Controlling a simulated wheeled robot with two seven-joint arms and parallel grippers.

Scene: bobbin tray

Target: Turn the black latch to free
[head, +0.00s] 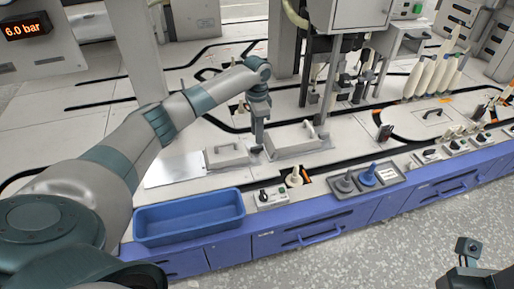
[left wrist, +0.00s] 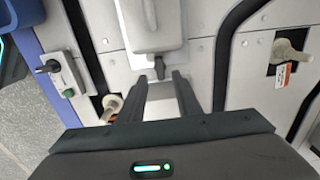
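The black latch (left wrist: 159,68) is a small dark piece at the end of a light grey cover (left wrist: 155,32) in the left wrist view. My left gripper (left wrist: 161,82) is open there, with one dark finger on each side of the latch's line and a gap between them. Contact with the latch cannot be told. In the head view my left gripper (head: 257,143) points down beside the grey cover with a handle (head: 296,146), and hides the latch. Part of my right arm, with what may be its gripper (head: 468,248), shows at the lower right; its fingers are unclear.
A second, low cover with a handle (head: 227,156) lies left of the gripper. A blue tray (head: 190,222) stands at the front edge. A control box with a knob (head: 269,196) and a cream bobbin (head: 294,178) are nearby.

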